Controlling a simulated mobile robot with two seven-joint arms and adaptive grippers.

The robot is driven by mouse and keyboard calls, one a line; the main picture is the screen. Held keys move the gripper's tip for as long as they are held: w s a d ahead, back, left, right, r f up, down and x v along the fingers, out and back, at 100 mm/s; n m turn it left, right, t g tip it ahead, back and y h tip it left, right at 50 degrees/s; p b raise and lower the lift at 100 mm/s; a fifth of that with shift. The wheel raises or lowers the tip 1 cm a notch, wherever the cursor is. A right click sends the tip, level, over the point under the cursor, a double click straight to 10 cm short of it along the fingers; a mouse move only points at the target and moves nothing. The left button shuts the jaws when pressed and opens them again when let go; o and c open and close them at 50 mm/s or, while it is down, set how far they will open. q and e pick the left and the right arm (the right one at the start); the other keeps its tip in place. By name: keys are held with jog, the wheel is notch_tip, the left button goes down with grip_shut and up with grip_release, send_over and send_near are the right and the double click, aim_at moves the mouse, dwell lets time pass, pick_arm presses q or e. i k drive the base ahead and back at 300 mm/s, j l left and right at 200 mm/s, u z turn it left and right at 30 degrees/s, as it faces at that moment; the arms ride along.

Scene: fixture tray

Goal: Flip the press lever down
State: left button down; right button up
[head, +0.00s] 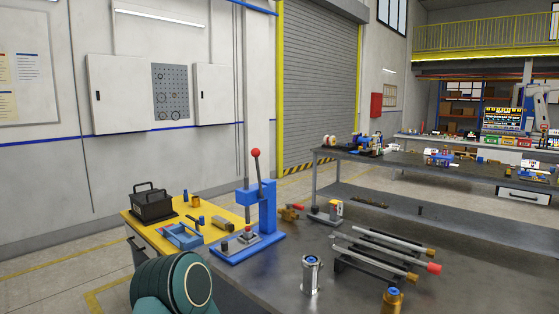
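The blue press (267,208) stands on the dark metal table, left of the middle in the head view. Its lever (259,173) points up, nearly upright and slightly tilted, with a red ball (255,153) at its top end. The press has a blue base plate (226,252) with a small grey fixture (248,236) on it. A teal rounded link of my own arm shows at the bottom left, in front of the table. Neither of my grippers is in view, and nothing touches the lever.
Right of the press lie several rods on a dark rack (380,247). A silver cylinder (311,275) and a brass one (391,301) stand nearer. A yellow-topped bench (146,225) on the left bears a black toolbox (152,204). Air above the press is free.

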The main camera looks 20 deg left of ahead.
aim_at(256, 153)
jog(key=i+j+z, duration=0.2)
jog(key=j+z, duration=0.15)
jog(key=j, duration=0.25)
jog(key=i+j+z, duration=0.1)
jog(key=j+z, duration=0.2)
jog(key=j, duration=0.35)
jog(key=j+z, duration=0.35)
jog(key=j, duration=0.35)
jog(key=i, duration=0.05)
